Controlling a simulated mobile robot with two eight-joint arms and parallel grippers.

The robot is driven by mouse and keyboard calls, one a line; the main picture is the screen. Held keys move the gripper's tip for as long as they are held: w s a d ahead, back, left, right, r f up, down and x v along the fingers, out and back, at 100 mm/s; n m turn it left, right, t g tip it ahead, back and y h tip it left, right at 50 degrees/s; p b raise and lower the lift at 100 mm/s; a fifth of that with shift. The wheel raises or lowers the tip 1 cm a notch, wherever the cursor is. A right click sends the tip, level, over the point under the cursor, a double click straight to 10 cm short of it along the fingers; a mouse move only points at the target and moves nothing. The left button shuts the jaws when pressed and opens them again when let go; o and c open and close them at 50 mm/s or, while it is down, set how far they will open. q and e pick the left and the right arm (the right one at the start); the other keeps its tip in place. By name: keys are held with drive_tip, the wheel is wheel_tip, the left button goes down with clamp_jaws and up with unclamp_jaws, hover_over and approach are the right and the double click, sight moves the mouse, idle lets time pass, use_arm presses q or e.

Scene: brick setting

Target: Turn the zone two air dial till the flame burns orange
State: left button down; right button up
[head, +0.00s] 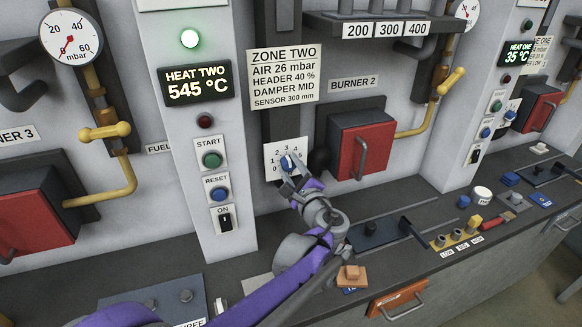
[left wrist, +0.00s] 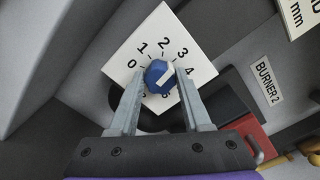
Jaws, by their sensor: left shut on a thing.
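The zone two air dial (head: 287,161) is a blue knob on a white numbered plate (head: 271,158) under the ZONE TWO sign (head: 283,76). My left gripper (head: 291,169) is shut on it. In the left wrist view the fingers (left wrist: 156,92) flank the knob (left wrist: 158,75), and its white mark points up and right, roughly between 3 and 4. The burner 2 door (head: 361,149) is red and closed; I see no flame. The HEAT TWO display (head: 196,84) reads 545 °C. My right gripper is not in view.
A white column with START (head: 211,160) and RESET (head: 219,195) buttons stands left of the dial; its green lamp (head: 190,38) is lit. A yellow pipe (head: 428,118) runs beside burner 2.

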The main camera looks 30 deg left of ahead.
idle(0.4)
use_arm(q)
drive_tip(key=shift+c, duration=1.8)
unclamp_jaws()
drive_tip(key=shift+d, duration=0.1)
drive_tip(key=v, duration=1)
drive_tip(key=shift+s+d+b, duration=0.2)
drive_tip(key=shift+s+b, duration=0.1)
drive_tip(key=shift+b, duration=0.15)
drive_tip(key=shift+f, duration=0.1)
